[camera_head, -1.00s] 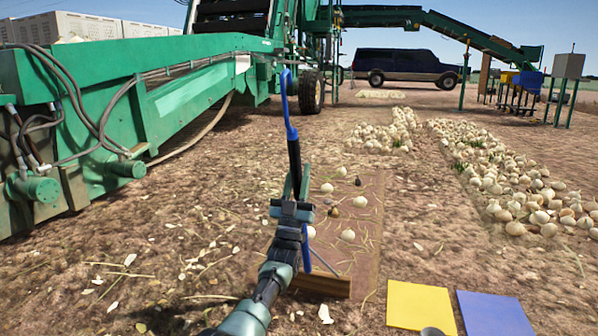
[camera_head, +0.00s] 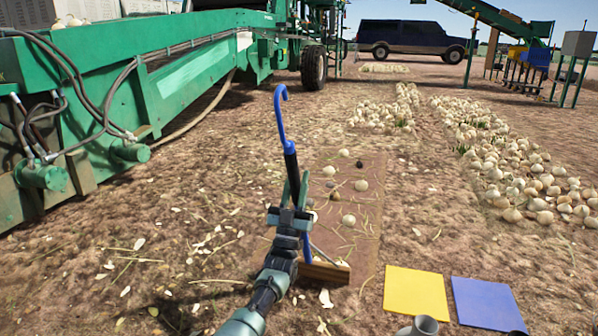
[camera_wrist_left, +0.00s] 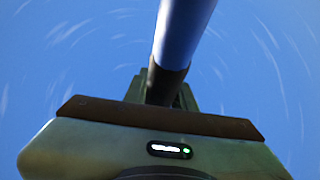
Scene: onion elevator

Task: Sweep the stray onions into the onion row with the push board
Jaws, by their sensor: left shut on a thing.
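My left gripper (camera_head: 290,213) is shut on the handle of the push board, a pole with a black grip and a blue hooked top (camera_head: 281,115). Its wooden board (camera_head: 325,271) is low, at the near end of a brown strip (camera_head: 345,245). Stray onions lie on the strip beyond it, such as a near one (camera_head: 348,220), a middle one (camera_head: 361,185) and a far one (camera_head: 329,171). A pale onion (camera_head: 343,263) is close behind the board. The onion row (camera_head: 385,116) lies beyond the strip. The left wrist view shows the blue pole (camera_wrist_left: 183,35) rising from the gripper.
A green machine (camera_head: 190,90) stands along the left. A wide heap of onions (camera_head: 520,185) lies on the right. A yellow sheet (camera_head: 415,293) and a blue sheet (camera_head: 488,303) lie front right. Dark lumps (camera_head: 359,163) and straw lie on the strip.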

